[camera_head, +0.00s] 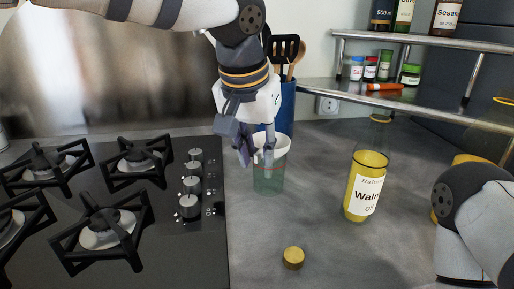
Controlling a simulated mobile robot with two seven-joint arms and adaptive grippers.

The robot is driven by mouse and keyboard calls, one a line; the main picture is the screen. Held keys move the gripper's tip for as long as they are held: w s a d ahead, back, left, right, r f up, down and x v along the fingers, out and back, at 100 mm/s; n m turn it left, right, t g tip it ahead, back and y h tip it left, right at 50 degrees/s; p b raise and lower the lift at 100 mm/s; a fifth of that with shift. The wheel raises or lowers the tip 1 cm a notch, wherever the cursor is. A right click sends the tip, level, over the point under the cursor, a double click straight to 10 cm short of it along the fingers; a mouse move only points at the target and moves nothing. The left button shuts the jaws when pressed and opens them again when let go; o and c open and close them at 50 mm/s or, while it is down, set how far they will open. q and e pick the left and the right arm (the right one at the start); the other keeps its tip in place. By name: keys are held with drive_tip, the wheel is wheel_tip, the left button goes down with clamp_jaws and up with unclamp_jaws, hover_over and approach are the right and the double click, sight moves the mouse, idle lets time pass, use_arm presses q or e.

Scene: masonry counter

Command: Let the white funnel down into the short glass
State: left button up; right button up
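The short glass (269,180), greenish and clear with a thin red line around it, stands upright on the grey counter right of the hob. The white funnel (283,144) is at the mouth of the glass, its wide rim showing above it; its lower part is hard to make out. My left gripper (256,157) reaches down from above at the funnel's left side. Its two fingers stand apart, one left of the funnel's rim and one in front of or inside its mouth. My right arm shows at the right edge, its gripper out of view.
A walnut oil bottle (365,187) stands to the right. A gold cap (293,258) lies in front. A blue utensil holder (286,108) stands behind the glass. A metal shelf (420,101) with jars is at back right. The gas hob (190,250) fills the left.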

use_arm(q)
drive_tip(key=w+v, duration=0.1)
drive_tip(key=v, duration=1.6)
drive_tip(key=shift+d+r, duration=0.35)
drive_tip(key=shift+r, duration=0.25)
drive_tip(key=shift+w, duration=0.15)
